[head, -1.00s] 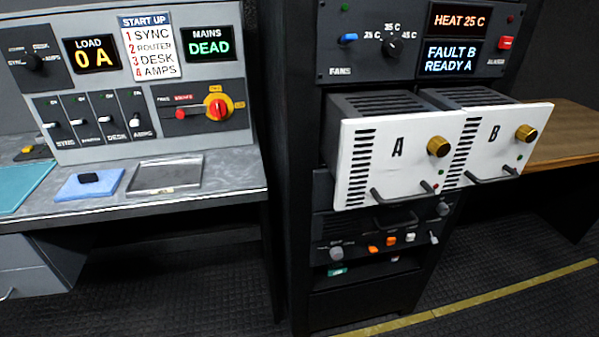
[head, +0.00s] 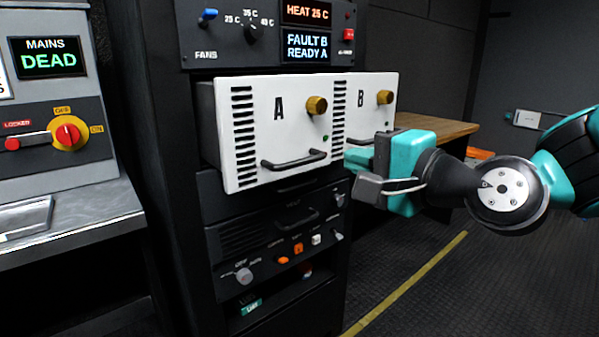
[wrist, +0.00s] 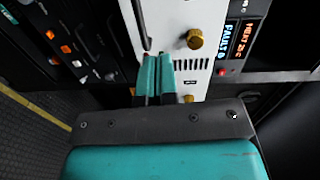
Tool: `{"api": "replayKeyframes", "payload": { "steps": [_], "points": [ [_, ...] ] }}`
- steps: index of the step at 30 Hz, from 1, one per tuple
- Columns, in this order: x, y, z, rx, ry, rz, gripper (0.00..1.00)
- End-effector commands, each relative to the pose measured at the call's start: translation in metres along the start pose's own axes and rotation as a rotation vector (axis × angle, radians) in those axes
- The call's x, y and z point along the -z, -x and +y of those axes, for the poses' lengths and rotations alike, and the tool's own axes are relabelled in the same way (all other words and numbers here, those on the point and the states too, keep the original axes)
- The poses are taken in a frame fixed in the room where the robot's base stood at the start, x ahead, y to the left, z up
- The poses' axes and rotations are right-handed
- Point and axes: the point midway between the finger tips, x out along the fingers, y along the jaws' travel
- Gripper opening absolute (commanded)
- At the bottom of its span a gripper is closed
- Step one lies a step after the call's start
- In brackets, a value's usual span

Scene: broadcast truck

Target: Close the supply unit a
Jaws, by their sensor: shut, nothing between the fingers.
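Supply unit A (head: 258,150) has a white front with vents, a gold knob (head: 317,105) and a dark bar handle (head: 295,160). It stands out from the rack; part of its dark side shows at left. My gripper (head: 353,167) is shut and empty, at the lower right of unit A, in front of the lower part of unit B (head: 372,105). In the wrist view, the shut fingertips (wrist: 155,58) point at the white front (wrist: 165,22), with a gold knob (wrist: 195,38) beyond. Whether they touch it, I cannot tell.
The rack's fan panel (head: 228,48) above reads HEAT 25 C, FAULT B, READY A. A control panel (head: 275,255) with switches lies below. A grey desk (head: 100,215) stands left, a wooden top (head: 437,130) behind at right. Floor at the lower right is clear.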

Motion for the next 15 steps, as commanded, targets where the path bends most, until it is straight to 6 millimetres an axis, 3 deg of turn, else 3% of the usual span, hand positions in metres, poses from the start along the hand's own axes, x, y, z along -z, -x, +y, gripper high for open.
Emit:
{"api": "replayKeyframes", "payload": {
  "steps": [15],
  "points": [
    [0.008,-0.023,-0.009,0.048,-0.06,0.026,0.0]
  ]
}}
